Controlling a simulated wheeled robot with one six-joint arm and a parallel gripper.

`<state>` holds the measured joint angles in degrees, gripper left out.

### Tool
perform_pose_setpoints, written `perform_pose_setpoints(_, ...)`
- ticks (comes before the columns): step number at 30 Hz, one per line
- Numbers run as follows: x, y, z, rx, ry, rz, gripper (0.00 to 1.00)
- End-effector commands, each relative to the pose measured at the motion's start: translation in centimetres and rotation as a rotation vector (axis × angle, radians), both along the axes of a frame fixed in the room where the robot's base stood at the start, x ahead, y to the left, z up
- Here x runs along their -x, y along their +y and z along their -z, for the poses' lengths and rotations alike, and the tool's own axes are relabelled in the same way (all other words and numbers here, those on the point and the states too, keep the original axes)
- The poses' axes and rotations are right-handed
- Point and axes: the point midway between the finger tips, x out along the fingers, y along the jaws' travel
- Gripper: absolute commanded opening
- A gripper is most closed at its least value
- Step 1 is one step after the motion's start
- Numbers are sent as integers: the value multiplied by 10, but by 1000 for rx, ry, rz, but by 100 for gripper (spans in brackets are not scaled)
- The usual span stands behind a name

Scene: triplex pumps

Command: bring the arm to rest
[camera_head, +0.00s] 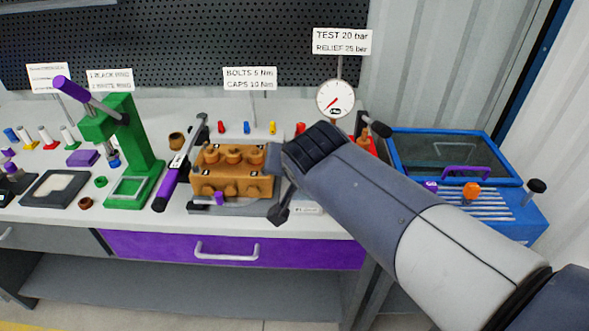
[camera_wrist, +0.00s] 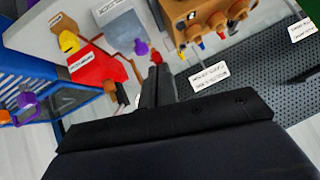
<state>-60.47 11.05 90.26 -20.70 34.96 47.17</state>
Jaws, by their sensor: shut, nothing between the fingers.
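My arm (camera_head: 400,205) reaches in from the lower right of the head view, over the right part of the bench. Its end is beside the right side of the orange-brown pump block (camera_head: 233,172). My gripper (camera_wrist: 156,72) shows in the wrist view as dark fingers close together, with nothing seen between them. In the head view the arm hides most of the gripper, and I cannot tell whether the fingers touch anything. The pump block also shows at the top of the wrist view (camera_wrist: 205,12), beyond the fingertips.
A pressure gauge (camera_head: 335,99) is behind my arm. A blue wash basin (camera_head: 520,207) is at the right. A red stand (camera_wrist: 97,72) is near my fingers.

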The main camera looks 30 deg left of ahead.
Motion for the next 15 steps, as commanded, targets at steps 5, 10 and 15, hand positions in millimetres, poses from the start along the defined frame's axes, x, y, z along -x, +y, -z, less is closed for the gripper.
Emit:
perform_pose_setpoints(5,9,-6,-11,0,0,0,0)
perform_pose_setpoints(10,11,-7,-13,1,-1,-1,0)
perform_pose_setpoints(15,11,-7,-12,0,0,0,0)
